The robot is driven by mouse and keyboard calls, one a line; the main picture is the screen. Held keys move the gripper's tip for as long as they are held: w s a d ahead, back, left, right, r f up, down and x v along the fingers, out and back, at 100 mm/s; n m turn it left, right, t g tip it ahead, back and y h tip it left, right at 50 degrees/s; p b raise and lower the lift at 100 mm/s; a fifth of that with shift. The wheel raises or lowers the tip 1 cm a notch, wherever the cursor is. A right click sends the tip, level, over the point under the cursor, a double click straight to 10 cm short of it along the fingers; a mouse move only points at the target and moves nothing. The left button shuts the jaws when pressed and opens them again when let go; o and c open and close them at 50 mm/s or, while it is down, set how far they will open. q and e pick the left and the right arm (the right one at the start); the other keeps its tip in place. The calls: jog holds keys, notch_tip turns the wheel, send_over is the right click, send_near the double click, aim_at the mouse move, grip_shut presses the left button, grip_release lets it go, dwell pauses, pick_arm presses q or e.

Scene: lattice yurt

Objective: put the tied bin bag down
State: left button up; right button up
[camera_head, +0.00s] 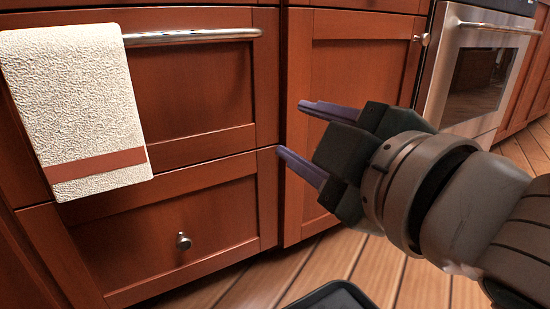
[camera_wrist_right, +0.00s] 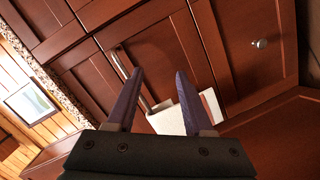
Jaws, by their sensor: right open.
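My right gripper (camera_head: 290,130) is open and empty, held in front of the reddish wooden cabinets. Its two purple fingers point left in the head view, and nothing is between them. In the right wrist view the gripper (camera_wrist_right: 158,75) shows its spread fingers, with the cabinet fronts and the towel behind them. No tied bin bag shows in either view. My left gripper is not in view.
A white towel with a brown stripe (camera_head: 80,110) hangs on a metal bar handle (camera_head: 200,36) at left. It also shows in the wrist view (camera_wrist_right: 168,121). A drawer knob (camera_head: 183,241) sticks out below. A steel oven (camera_head: 478,75) stands at right. Wooden floor (camera_head: 375,270) shows below.

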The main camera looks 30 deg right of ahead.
jog(key=s+d+f+m+g, duration=0.1)
jog(key=s+f+m+g, duration=0.8)
jog(key=s+f, duration=0.7)
jog(key=s+g, duration=0.3)
jog(key=shift+s+g+y, duration=0.4)
